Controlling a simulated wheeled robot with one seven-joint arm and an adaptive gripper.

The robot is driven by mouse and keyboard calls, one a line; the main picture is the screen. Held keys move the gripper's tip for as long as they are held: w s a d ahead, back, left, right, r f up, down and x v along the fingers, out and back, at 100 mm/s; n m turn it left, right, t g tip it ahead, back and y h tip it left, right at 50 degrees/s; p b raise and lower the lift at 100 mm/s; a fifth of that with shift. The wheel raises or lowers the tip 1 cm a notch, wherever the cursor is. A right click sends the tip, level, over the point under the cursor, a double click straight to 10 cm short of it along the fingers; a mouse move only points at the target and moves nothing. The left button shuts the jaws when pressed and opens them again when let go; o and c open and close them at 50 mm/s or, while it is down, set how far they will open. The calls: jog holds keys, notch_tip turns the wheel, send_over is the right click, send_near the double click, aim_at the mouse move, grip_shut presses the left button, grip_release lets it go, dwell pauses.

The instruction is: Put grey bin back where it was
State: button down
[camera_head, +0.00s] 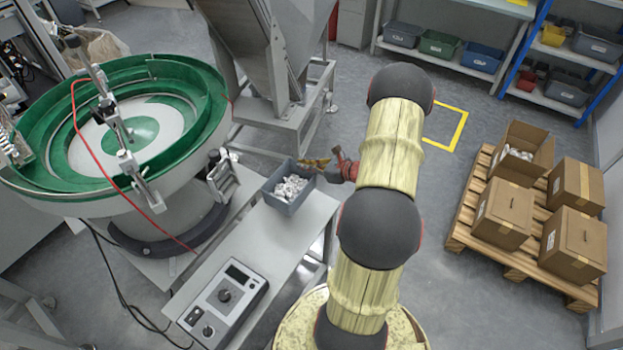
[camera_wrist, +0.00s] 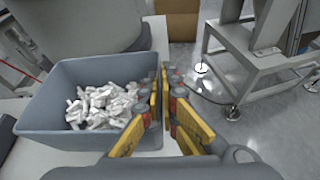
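The grey bin (camera_head: 287,205) stands upright on a light grey bench, with several white and silvery parts inside. In the wrist view the bin (camera_wrist: 60,142) fills the left half, its right side running up to my fingers. My gripper (camera_head: 315,163) is at the bin's right rim in the head view. In the wrist view my gripper (camera_wrist: 164,82) has yellow fingers with a narrow gap at the bin's right edge. The left finger overlaps the bin's wall. I cannot tell whether the fingers pinch the rim, as they hide it.
A green bowl feeder (camera_head: 185,125) is left of the bin, and a control box (camera_head: 222,305) lies on the near bench. A steel hopper frame stands behind. A pallet (camera_head: 520,262) with cardboard boxes is at right. Shelves hold bins (camera_head: 440,44) at the back. A yellow floor marking (camera_head: 458,130) is empty.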

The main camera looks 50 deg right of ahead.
jog(key=shift+s+d+f+b, duration=0.15)
jog(key=shift+d+f+b, duration=0.4)
jog(key=shift+f, duration=0.7)
jog(key=shift+s+d+f+b, duration=0.1)
jog(key=shift+d+f+b, duration=0.45)
jog(key=shift+f, duration=0.65)
jog(key=shift+s+d+f+b, duration=0.15)
jog(key=shift+d+f+b, duration=0.4)
jog(key=shift+f, duration=0.7)
jog(key=shift+f, duration=0.2)
jog(key=c, duration=2.1)
grip_release()
jog(key=shift+o, duration=0.3)
jog(key=shift+r, duration=0.1)
jog(key=shift+r, duration=0.2)
jog(key=p+v, duration=0.4)
jog(key=v, duration=0.8)
